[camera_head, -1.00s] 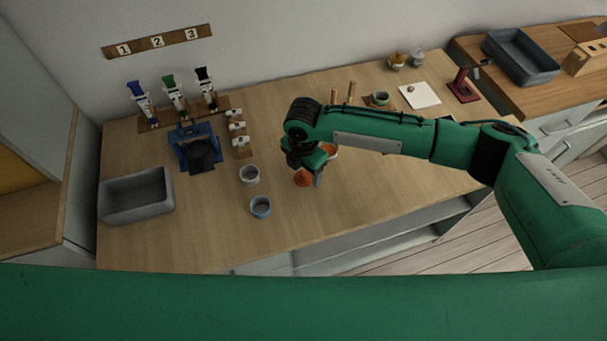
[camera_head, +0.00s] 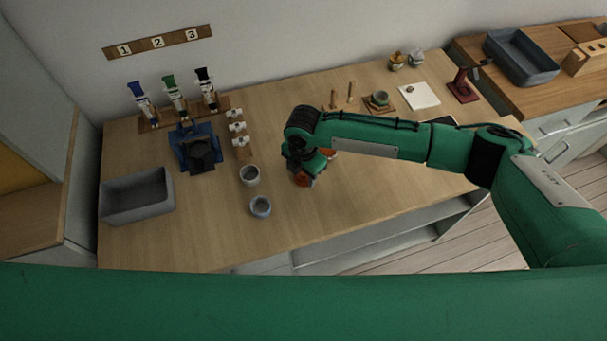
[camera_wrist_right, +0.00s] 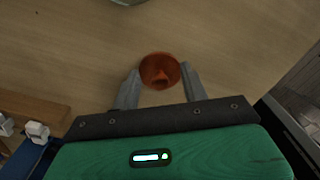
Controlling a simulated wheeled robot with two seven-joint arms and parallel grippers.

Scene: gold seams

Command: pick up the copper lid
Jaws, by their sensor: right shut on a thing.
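The copper lid (camera_wrist_right: 160,71) is a small round orange-copper piece with a knob. In the right wrist view it sits between the two grey fingers of my right gripper (camera_wrist_right: 160,85), which are shut on it. In the head view the lid (camera_head: 303,181) shows at the tip of my right gripper (camera_head: 304,178), partly hidden by it, over the front middle of the table. I cannot tell whether it touches the tabletop. My left gripper is not in view.
An orange cup (camera_head: 329,152) is partly hidden behind my right gripper. A grey bin (camera_head: 135,197) is at the far left. Bare table lies in front of the gripper.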

